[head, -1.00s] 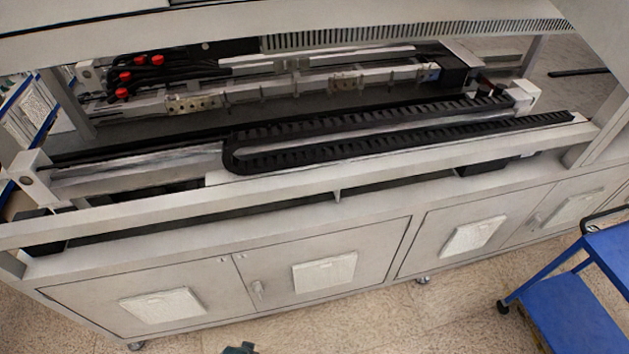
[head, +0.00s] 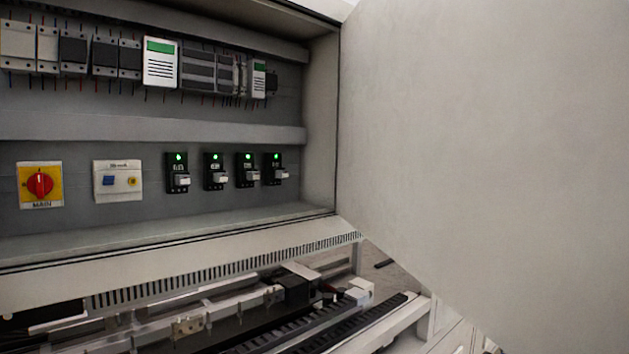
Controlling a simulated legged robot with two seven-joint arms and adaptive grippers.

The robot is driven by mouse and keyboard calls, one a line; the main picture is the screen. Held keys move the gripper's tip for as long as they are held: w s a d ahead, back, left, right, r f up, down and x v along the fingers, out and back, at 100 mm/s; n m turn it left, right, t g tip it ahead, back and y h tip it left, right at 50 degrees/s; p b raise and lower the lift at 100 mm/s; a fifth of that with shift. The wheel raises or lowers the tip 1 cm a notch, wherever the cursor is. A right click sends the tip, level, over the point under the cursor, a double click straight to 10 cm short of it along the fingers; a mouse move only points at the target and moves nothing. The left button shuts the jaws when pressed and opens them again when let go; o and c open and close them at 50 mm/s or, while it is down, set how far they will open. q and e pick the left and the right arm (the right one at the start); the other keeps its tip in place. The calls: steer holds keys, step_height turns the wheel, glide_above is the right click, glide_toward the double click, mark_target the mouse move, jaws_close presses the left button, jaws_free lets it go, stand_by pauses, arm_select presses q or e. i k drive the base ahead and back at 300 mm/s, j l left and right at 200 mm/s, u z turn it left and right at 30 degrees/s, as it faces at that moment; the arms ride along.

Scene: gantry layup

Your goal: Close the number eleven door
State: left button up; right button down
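A large pale grey door (head: 480,150) stands open on the right side of an electrical cabinet, hinged at the cabinet's right edge. It fills the right half of the head view. No number can be read on the face I see. The open cabinet (head: 320,130) shows a grey interior with two rows of devices. Neither of my grippers is in view.
Inside the cabinet are a red and yellow main switch (head: 40,184), a white socket plate (head: 118,181) and several black switches with green lights (head: 178,172). Below, a slotted vent strip (head: 220,271) and the gantry's black cable chain (head: 350,325) cross the view.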

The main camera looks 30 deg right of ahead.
mark_target(484, 144)
steer(key=k+l, duration=0.15)
steer(key=l, duration=0.2)
steer(key=k+l, duration=0.1)
steer(key=l, duration=0.25)
steer(key=k+l, duration=0.15)
steer(key=l, duration=0.2)
steer(key=k+l, duration=0.1)
steer(key=l, duration=0.3)
steer(key=k+l, duration=0.15)
steer(key=l, duration=0.2)
